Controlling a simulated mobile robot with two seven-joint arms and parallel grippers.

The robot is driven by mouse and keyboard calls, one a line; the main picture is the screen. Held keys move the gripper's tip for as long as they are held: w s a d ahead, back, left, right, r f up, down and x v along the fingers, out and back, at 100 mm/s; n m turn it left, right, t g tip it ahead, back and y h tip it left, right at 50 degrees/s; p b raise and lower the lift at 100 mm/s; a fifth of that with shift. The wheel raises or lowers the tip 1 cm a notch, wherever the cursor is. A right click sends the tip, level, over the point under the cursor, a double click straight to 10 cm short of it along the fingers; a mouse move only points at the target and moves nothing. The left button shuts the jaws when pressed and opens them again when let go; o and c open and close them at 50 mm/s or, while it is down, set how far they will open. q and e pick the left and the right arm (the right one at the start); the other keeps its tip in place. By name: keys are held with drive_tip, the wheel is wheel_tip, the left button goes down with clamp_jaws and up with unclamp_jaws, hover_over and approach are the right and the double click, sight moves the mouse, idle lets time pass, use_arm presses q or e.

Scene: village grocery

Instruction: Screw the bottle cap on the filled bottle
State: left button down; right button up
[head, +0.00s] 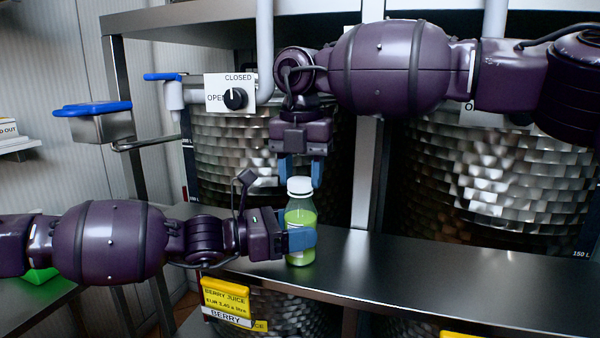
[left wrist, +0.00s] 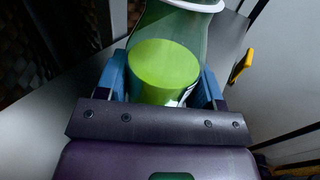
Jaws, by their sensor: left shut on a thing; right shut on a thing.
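The bottle (head: 300,218), holding green liquid, stands upright at the shelf's front edge. My left gripper (head: 293,232) is shut on its body from the left. The left wrist view shows the bottle (left wrist: 165,32) between the blue fingers of that gripper (left wrist: 162,85). The white cap (head: 299,186) is at the bottle's mouth and looks level. My right gripper (head: 301,172) points down from above with its fingers either side of the cap, shut on it. Whether the cap's thread is engaged cannot be seen.
The dark metal shelf (head: 450,265) is clear to the right. Hammered metal tanks (head: 490,190) stand behind. A tap knob with an open/closed plate (head: 231,93) is at the upper left. A yellow berry juice sign (head: 226,297) hangs below the shelf edge.

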drive_tip(key=m, duration=0.4)
drive_tip(key=shift+d+m, duration=0.1)
drive_tip(key=shift+m, duration=0.2)
drive_tip(key=m, duration=0.5)
drive_tip(key=shift+s+d+m, duration=0.1)
drive_tip(key=shift+s+m, duration=0.1)
drive_tip(key=shift+m, duration=0.1)
drive_tip(key=m, duration=0.4)
drive_tip(key=shift+s, duration=0.1)
drive_tip(key=m, duration=0.5)
drive_tip(key=shift+s, duration=0.15)
drive_tip(key=o, duration=0.9)
drive_tip(key=shift+r, duration=2.25)
